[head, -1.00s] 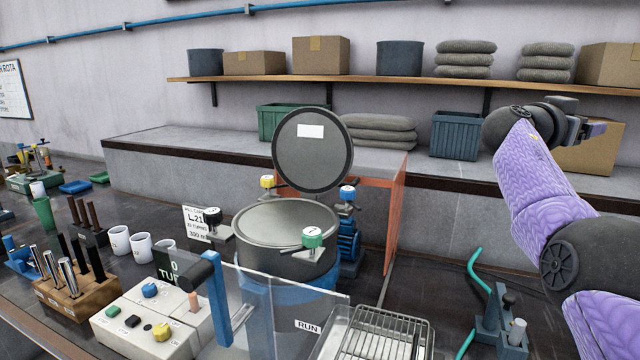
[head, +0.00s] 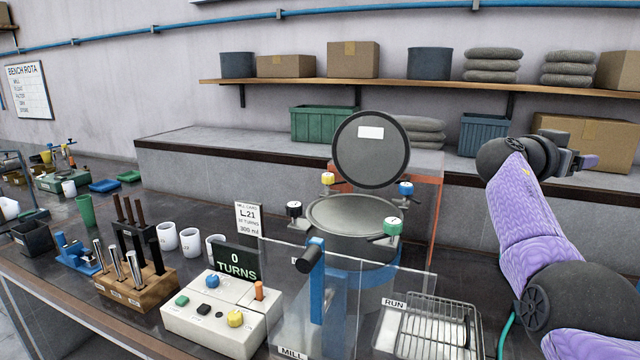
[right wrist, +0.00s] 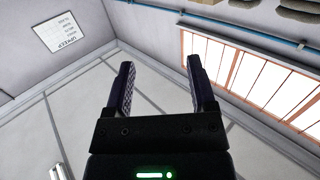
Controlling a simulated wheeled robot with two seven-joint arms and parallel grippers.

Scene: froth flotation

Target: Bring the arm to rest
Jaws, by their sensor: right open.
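My right arm, in purple sleeving, rises at the right of the head view. Its gripper (head: 584,161) is raised, pointing right, in front of the shelf wall and a cardboard box. In the right wrist view the gripper (right wrist: 160,85) has its two dark fingers well apart with nothing between them. My left arm and gripper are not in view.
The mill (head: 352,215) stands mid-bench with its round lid (head: 371,150) upright. A clear guard (head: 318,290), a wire rack (head: 428,325), a control box (head: 215,315) reading 0 TURNS, a wooden tool block (head: 135,292) and white cups (head: 190,242) stand in front and left.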

